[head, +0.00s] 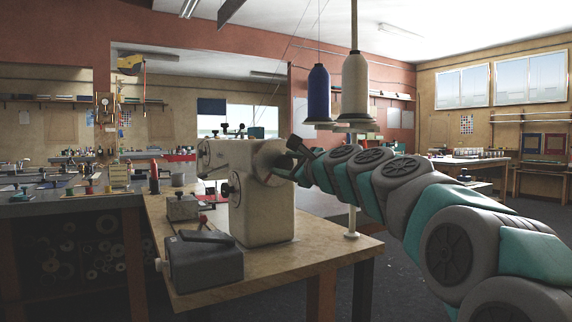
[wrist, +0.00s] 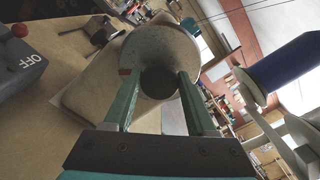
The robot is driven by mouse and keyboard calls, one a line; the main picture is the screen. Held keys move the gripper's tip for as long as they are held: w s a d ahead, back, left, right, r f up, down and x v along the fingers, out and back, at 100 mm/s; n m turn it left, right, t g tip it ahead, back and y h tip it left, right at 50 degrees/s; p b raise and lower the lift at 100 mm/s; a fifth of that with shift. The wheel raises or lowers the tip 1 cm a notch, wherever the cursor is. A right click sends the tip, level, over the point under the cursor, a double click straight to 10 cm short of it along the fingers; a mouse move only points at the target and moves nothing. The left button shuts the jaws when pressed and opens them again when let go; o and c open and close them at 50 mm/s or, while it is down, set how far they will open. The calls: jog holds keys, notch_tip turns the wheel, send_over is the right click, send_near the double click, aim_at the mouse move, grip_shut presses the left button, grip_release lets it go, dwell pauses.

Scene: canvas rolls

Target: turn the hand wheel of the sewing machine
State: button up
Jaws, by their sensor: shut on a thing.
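The cream sewing machine (head: 262,212) stands on the wooden table. Its round, pale hand wheel (head: 268,160) is at the right end of the machine head, partly hidden by my gripper. My gripper (head: 293,163) reaches the wheel from the right. In the wrist view the wheel (wrist: 165,44) faces the camera, with a dark round centre (wrist: 158,84). The two green fingers of my gripper (wrist: 158,74) lie on either side of this centre, shut on the hand wheel. The exact contact at the fingertips is hard to see.
A grey box (head: 205,262) with a lever stands at the table's front left; its OFF label shows in the wrist view. A blue thread cone (head: 318,92) and a white one (head: 355,85) stand above and behind my arm. The table's front right is bare.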

jog(key=shift+f+m, duration=0.1)
jog(key=shift+m, duration=1.1)
jog(key=o, duration=1.4)
jog(key=shift+d, duration=0.1)
jog(key=shift+s, duration=0.1)
jog(key=shift+b+v, duration=0.35)
jog(key=shift+v, duration=3.4)
jog(key=shift+c, duration=0.3)
